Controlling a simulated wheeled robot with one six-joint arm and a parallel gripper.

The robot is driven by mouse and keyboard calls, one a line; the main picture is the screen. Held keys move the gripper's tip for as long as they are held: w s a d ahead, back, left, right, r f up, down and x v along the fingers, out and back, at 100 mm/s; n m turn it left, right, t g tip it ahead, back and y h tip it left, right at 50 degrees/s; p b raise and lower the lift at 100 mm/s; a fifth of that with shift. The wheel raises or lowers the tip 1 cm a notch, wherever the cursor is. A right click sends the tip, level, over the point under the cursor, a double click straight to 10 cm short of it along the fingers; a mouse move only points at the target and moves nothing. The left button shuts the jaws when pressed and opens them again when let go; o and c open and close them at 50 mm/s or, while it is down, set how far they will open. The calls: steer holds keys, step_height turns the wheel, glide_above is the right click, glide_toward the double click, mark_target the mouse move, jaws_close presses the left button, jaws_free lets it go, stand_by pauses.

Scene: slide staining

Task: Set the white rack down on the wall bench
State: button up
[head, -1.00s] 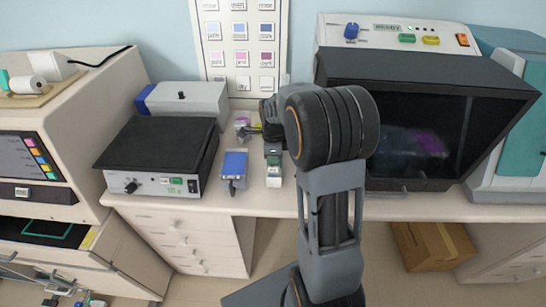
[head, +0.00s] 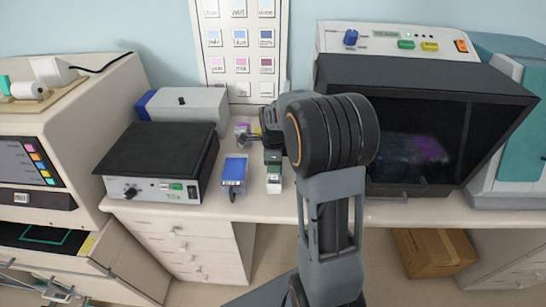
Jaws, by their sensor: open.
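The wall bench (head: 285,208) runs along the wall with its pale top. My gripper (head: 246,138) is low over the bench, behind the blue box and left of my arm, with its dark fingers open. A small pale item with purple and white on it (head: 242,128) is on the bench right at the fingers. It may be the white rack with slides, but it is too small and too covered to be sure. I cannot tell whether the fingers touch it.
A blue box (head: 234,172) and a small green-and-white bottle (head: 274,180) stand just in front of my gripper. A black-topped hotplate (head: 155,160) is at left, with a grey-white box (head: 185,105) behind it. A dark-windowed cabinet (head: 420,130) fills the right. A wall chart (head: 240,50) hangs behind.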

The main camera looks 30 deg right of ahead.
step_height(320, 180, up, 11)
steer(key=shift+f+b, duration=0.1)
steer(key=shift+b, duration=0.3)
steer(key=shift+r, duration=0.4)
steer(key=shift+s+a+r, duration=0.15)
steer(key=shift+r, duration=0.15)
steer(key=s+a+f+n+t, duration=0.1)
steer(key=s+a+n, duration=0.3)
steer(key=s+n, duration=0.4)
steer(key=s+a+f+n+t, duration=0.1)
steer(key=s+a+n+t, duration=0.2)
steer(key=n, duration=1.2)
steer(key=shift+s+a+n, duration=0.4)
steer(key=shift+s+a, duration=0.75)
steer(key=shift+s, duration=1.25)
